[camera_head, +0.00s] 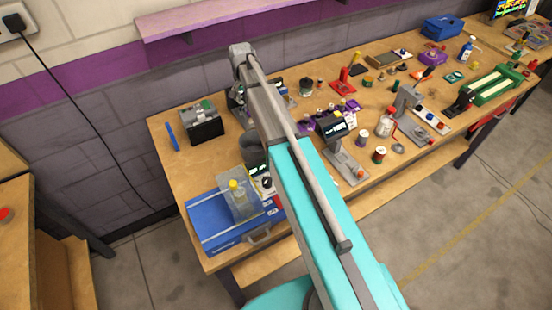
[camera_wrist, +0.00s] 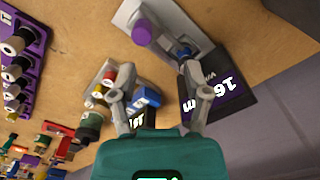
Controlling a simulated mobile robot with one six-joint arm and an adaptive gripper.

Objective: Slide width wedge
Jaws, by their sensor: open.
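A pale grey plate (camera_wrist: 186,22) with a purple knob (camera_wrist: 147,28) and a small blue part (camera_wrist: 183,52) lies on the bench in the wrist view. A dark display (camera_wrist: 222,92) reading upside-down "16 m" adjoins it. I cannot tell which part is the width wedge, and no slot is clear. My gripper (camera_wrist: 158,80) is open, its fingers apart and pointing toward these parts, with no object held between them. A smaller blue-and-black labelled block (camera_wrist: 143,108) shows partly between the fingers, near the palm. In the head view my arm hides the gripper.
A purple rack (camera_wrist: 20,60) with several spools stands left in the wrist view. A grey wall (camera_wrist: 270,130) is at lower right. In the head view, a blue base (camera_head: 215,225) with a clear guard stands at the bench's front left. The bench's right side is crowded with tools.

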